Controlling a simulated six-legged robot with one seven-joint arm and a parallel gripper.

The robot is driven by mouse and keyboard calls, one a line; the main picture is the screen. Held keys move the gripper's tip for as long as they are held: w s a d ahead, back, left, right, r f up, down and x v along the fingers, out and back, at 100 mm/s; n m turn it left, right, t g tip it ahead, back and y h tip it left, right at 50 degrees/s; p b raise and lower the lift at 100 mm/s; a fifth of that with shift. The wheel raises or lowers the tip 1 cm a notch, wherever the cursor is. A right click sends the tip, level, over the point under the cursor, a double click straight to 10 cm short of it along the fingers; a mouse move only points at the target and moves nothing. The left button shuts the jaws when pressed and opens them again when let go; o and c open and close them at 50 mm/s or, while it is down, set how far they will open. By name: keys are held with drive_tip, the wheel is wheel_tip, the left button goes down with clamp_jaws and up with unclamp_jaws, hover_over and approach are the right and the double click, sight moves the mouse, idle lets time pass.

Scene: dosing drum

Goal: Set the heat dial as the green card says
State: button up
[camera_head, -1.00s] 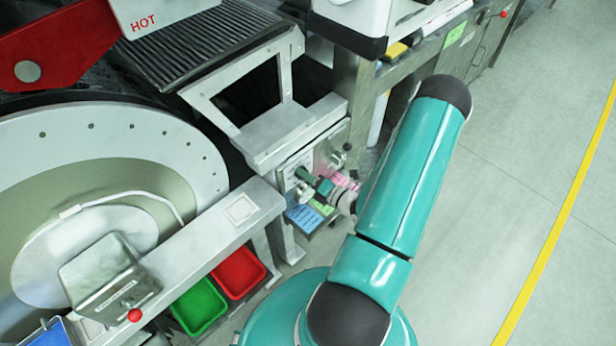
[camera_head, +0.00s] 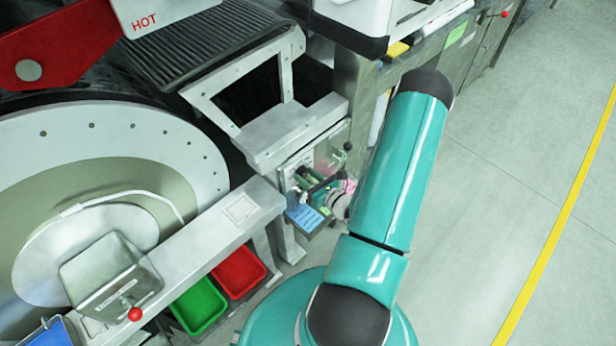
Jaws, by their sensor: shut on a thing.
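The control panel (camera_head: 289,172) is a pale upright plate under the grey frame, left of my arm. My gripper (camera_head: 313,184) is at the panel's face, small and partly covered by my own wrist. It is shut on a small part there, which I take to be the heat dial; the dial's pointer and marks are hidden. A green card (camera_head: 324,211) lies below the gripper, mostly covered, and its writing is too small to read. A blue card (camera_head: 304,217) lies beside it on the left.
A black ball knob (camera_head: 348,146) stands close to the panel's upper right. A red bin (camera_head: 238,272) and a green bin (camera_head: 200,306) sit at lower left. A large drum (camera_head: 95,205) fills the left. Open floor (camera_head: 520,180) lies to the right.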

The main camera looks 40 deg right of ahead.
drive_tip(key=shift+n+h, duration=0.3)
drive_tip(key=shift+n, duration=1.4)
drive_tip(key=o, duration=1)
drive_tip(key=s, duration=0.9)
drive_tip(key=s+a+r, duration=0.1)
drive_tip(key=s, duration=0.3)
drive_tip(key=shift+s+r, duration=0.1)
drive_tip(key=shift+s, duration=0.25)
drive_tip(key=shift+d, duration=0.1)
